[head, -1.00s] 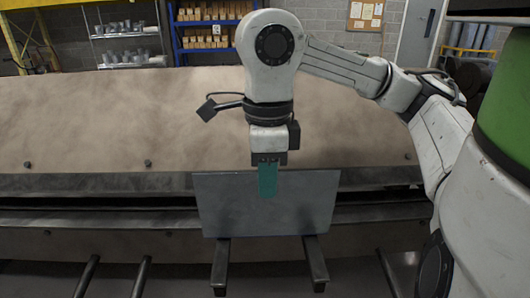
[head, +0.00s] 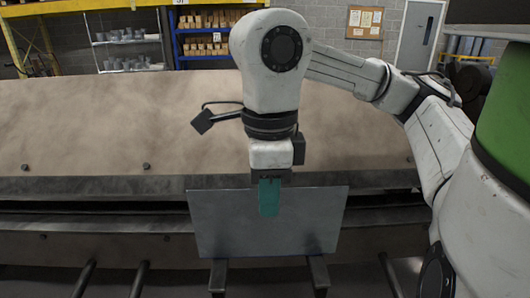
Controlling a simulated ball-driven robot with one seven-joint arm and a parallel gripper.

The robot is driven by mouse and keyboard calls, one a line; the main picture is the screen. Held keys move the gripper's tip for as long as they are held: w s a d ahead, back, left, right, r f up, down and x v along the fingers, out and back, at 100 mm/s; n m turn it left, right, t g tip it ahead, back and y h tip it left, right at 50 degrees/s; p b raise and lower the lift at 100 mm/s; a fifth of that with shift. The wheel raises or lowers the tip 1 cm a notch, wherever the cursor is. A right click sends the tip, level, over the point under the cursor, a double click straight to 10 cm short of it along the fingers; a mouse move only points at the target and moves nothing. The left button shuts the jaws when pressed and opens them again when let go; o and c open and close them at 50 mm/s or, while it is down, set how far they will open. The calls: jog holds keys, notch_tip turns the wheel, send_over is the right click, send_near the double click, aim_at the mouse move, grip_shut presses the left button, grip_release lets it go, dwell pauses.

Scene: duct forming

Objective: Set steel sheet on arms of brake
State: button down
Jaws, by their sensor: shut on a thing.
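The steel sheet (head: 310,222) is a flat grey rectangle hanging upright in front of the brake (head: 90,185). My gripper (head: 269,195), with teal fingers, is shut on the sheet's top edge near its middle. Two dark arms of the brake, the left arm (head: 218,277) and the right arm (head: 318,275), stick out toward me below the sheet. The sheet's lower edge covers their far ends in the picture. I cannot tell whether the sheet touches them.
More dark bars stick out at the left (head: 138,280) and at the right. The brake's broad brown top (head: 110,120) spans the view behind the sheet. Shelves with boxes (head: 205,35) and a grey door (head: 417,35) stand far back.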

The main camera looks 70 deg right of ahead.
jog(key=c, duration=1.2)
grip_release()
jog(key=shift+f, duration=0.1)
notch_tip(320, 180, up, 11)
jog(key=shift+f+b, duration=0.1)
jog(key=shift+b, duration=0.35)
jog(key=shift+s, duration=0.1)
